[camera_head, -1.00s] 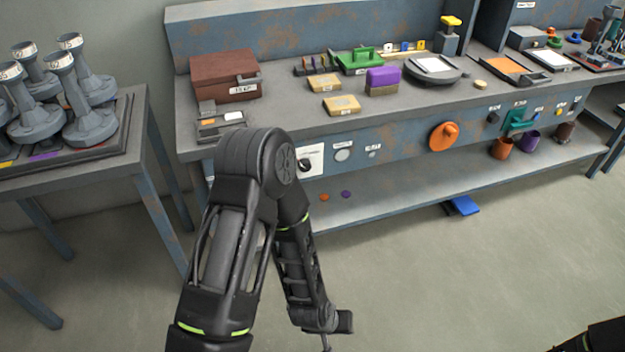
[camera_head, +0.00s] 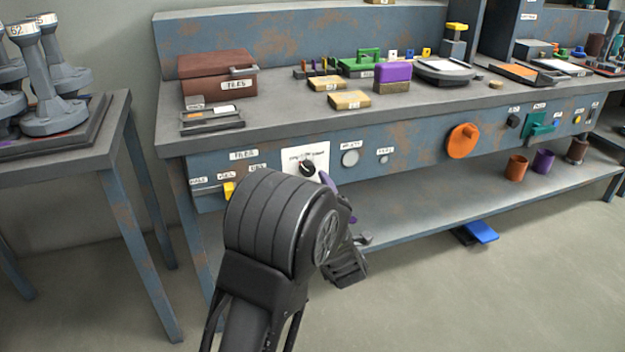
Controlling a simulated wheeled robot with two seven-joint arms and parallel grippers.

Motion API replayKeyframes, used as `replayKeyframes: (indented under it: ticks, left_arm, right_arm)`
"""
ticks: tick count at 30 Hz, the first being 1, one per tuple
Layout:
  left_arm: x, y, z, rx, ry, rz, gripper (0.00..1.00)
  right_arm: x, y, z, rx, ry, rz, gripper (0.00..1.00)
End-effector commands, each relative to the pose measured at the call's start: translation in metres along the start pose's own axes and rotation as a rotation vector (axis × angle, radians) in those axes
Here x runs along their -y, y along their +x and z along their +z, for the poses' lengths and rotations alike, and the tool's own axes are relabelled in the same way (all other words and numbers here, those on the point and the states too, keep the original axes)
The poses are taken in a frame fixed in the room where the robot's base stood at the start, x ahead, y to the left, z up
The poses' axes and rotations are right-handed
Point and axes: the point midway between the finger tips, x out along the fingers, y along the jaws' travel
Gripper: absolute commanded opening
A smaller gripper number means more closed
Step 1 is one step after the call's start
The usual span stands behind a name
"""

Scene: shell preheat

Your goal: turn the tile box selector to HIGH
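The print around the knob is too small to read surely. The brown tile box (camera_head: 200,68), marked TILES, sits shut on the bench top above and to the left. My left arm rises from the bottom, its large black joint just below the selector plate. The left gripper's fingers cannot be made out; dark wrist parts show right of the joint, below the plate. My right gripper is out of view.
A yellow part (camera_head: 229,190) is left of the plate, and a purple part (camera_head: 328,182) shows beside my arm. A grey round button (camera_head: 350,158) and orange dial (camera_head: 462,141) are to the right. A side table (camera_head: 118,110) with grey stands is at left.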

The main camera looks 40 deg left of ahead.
Motion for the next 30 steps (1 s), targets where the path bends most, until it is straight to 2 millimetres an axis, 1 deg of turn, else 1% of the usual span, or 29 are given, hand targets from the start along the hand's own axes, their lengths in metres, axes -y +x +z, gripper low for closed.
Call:
replayKeyframes:
  ticks: [5, 8, 11, 18, 21, 25, 30]
  left_arm:
    - [0.001, 0.003, 0.001, 0.002, 0.002, 0.000, 0.58]
    - [0.002, 0.010, 0.001, 0.002, 0.002, 0.000, 0.58]
    - [0.002, 0.023, 0.002, 0.002, 0.003, 0.000, 0.58]
    - [0.003, 0.060, 0.002, 0.002, 0.004, 0.000, 0.58]
    - [0.002, 0.071, 0.002, 0.003, 0.004, 0.000, 0.58]
    - [0.002, 0.078, 0.002, 0.004, 0.005, -0.001, 0.58]
    - [0.001, 0.078, 0.002, 0.005, 0.004, -0.001, 0.58]
  right_arm:
    - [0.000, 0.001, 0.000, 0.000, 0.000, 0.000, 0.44]
    - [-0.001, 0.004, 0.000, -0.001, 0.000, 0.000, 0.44]
    - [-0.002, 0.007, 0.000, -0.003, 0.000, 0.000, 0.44]
    - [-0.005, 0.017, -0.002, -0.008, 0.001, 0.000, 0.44]
    - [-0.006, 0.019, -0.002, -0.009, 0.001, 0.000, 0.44]
    - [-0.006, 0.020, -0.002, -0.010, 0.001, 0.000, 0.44]
    - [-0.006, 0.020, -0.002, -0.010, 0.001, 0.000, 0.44]
